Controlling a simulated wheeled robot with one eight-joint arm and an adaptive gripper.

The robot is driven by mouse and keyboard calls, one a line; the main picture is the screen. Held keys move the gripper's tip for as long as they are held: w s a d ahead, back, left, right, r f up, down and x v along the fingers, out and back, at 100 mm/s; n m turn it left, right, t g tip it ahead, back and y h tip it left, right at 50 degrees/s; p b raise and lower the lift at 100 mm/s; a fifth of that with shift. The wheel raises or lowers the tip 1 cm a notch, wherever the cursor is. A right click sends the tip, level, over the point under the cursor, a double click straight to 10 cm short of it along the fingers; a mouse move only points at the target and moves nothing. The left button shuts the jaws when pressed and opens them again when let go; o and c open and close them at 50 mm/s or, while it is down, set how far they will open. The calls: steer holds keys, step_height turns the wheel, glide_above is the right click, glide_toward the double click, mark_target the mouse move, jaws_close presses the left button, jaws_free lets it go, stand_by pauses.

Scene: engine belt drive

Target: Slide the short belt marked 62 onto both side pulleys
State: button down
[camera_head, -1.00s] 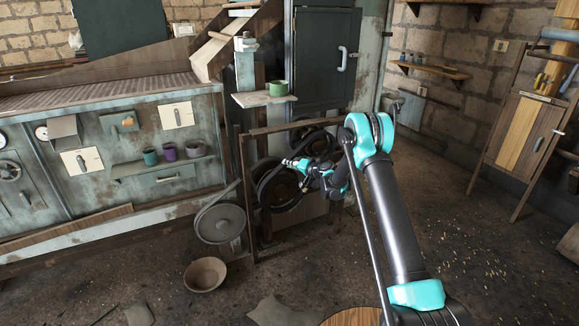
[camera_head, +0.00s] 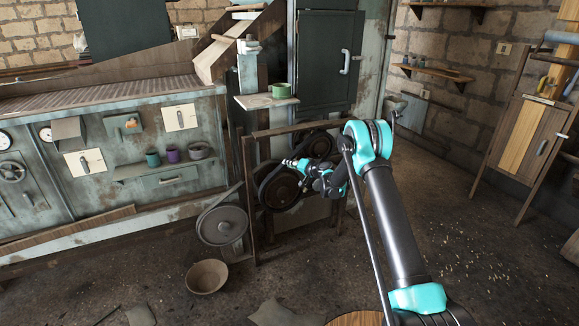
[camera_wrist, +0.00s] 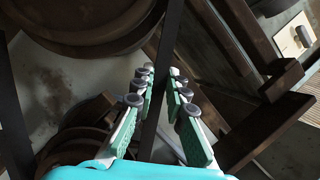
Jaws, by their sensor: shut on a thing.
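My gripper (camera_head: 288,162) reaches in from the right at the belt frame, between the two dark pulleys. In the wrist view my gripper (camera_wrist: 161,84) is shut on a dark flat belt (camera_wrist: 168,45), which runs up from between the fingers. No number can be read on it. The lower pulley (camera_head: 281,191) is a large dark wheel just below the gripper. The upper pulley (camera_head: 319,146) is behind and to the right of it, partly hidden by my arm. A large wheel (camera_wrist: 75,22) fills the upper left of the wrist view. I cannot tell how the belt sits on either pulley.
A wooden frame (camera_head: 248,178) stands around the pulleys. A small shelf (camera_head: 262,101) with a green cup (camera_head: 281,91) is above. The floor at right is open.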

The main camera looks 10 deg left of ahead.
steer(key=shift+w+a, duration=0.25)
steer(key=shift+w, duration=0.05)
steer(key=shift+f, duration=0.15)
stand_by(0.6)
steer(key=c, duration=1.5)
jaws_free()
steer(key=shift+o, duration=0.2)
steer(key=s+f+v, duration=0.1)
steer(key=v, duration=0.9)
steer(key=s+a+f+v, duration=0.1)
steer(key=v, duration=1)
steer(key=shift+s, duration=0.45)
steer(key=shift+a, duration=0.15)
